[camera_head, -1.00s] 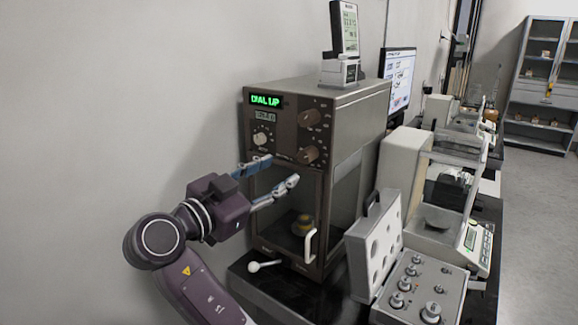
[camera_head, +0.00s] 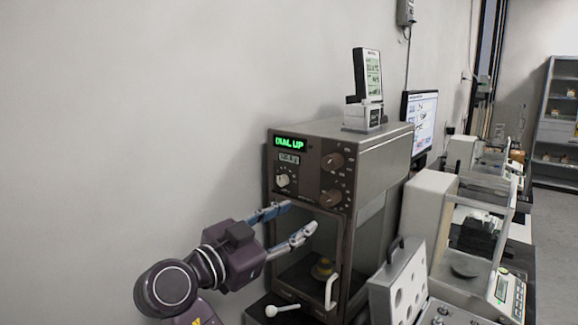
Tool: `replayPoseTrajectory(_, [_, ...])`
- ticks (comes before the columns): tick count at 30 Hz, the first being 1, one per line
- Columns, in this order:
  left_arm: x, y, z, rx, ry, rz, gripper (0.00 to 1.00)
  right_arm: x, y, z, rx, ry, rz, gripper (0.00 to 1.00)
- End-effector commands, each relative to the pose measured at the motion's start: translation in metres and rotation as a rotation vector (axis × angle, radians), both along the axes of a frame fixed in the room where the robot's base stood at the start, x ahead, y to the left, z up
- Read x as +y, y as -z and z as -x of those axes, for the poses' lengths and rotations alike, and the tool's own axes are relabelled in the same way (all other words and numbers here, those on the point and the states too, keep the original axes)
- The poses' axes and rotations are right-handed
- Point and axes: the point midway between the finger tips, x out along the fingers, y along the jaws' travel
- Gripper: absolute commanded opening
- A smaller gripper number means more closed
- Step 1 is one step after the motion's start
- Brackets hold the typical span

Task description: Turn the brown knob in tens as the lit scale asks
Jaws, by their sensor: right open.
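The lit scale (camera_head: 372,142) is a tall grey-brown box. Its green display (camera_head: 290,144) reads "DIAL UP", above a small counter window (camera_head: 289,158) whose digits are too small to read surely. Two brown knobs sit on the right of its dark front panel, an upper knob (camera_head: 333,161) and a lower knob (camera_head: 331,198). A pale knob (camera_head: 283,180) is at the left. My right gripper (camera_head: 302,216) is open and empty, fingers apart, in front of the glass door just below the panel. It appears clear of the knobs. My left gripper is out of view.
A white door handle (camera_head: 331,291) and a white-knobbed lever (camera_head: 271,310) are low on the scale. A display device (camera_head: 367,72) stands on top. A grey case (camera_head: 399,283) and another balance (camera_head: 504,287) are to the right. Bare wall is at the left.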

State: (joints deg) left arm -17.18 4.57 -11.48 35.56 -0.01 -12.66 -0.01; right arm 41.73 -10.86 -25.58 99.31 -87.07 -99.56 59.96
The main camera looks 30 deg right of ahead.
Motion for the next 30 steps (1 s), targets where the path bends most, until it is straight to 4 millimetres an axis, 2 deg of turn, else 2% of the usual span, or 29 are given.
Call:
replayPoseTrajectory(23, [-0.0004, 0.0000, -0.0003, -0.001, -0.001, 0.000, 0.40, -0.0002, -0.0001, 0.0000, 0.005, 0.000, 0.002, 0.41])
replayPoseTrajectory(26, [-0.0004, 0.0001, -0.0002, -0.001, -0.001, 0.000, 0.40, -0.0011, 0.0000, -0.0005, 0.057, 0.000, 0.024, 0.41])
replayPoseTrajectory(30, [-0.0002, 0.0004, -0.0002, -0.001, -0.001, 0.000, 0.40, -0.0047, -0.0001, -0.0022, 0.270, 0.000, 0.113, 0.41])
